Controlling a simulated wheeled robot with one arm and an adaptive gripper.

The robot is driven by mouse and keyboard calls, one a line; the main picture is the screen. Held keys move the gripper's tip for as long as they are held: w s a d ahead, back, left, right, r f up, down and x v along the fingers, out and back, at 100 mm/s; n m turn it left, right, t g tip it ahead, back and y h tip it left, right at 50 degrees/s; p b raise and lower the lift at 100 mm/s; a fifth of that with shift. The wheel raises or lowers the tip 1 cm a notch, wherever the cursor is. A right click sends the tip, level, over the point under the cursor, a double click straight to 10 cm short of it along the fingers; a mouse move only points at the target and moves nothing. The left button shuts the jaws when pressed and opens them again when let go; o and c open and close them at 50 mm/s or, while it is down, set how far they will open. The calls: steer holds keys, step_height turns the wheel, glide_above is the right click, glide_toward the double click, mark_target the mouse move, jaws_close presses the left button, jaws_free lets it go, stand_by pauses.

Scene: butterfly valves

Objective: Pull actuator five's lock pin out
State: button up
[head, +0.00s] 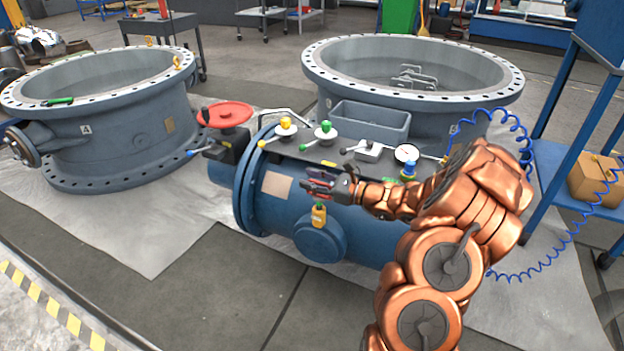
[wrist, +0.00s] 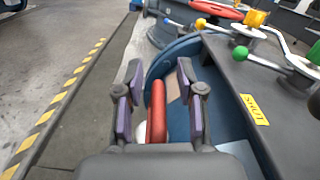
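The blue actuator (head: 285,205) lies across the middle of the head view, with a dark panel on top; I cannot read its number. A red bar, apparently the lock pin's handle (wrist: 157,108), stands between my gripper's fingers in the wrist view. My gripper (head: 318,184) is over the actuator's near upper side. In the wrist view my gripper (wrist: 158,105) is open, with a gap between each purple pad and the red bar. The pin's lower end is hidden by the gripper.
The panel carries a yellow-knobbed lever (head: 285,124), a green-knobbed lever (head: 325,128) and a gauge (head: 406,153). A yellow label (wrist: 254,110) lies right of the fingers. A red handwheel (head: 226,114) stands left. Large grey valve bodies (head: 110,130) stand behind. Floor in front is clear.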

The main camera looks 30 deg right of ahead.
steer(key=v, duration=1.2)
stand_by(0.3)
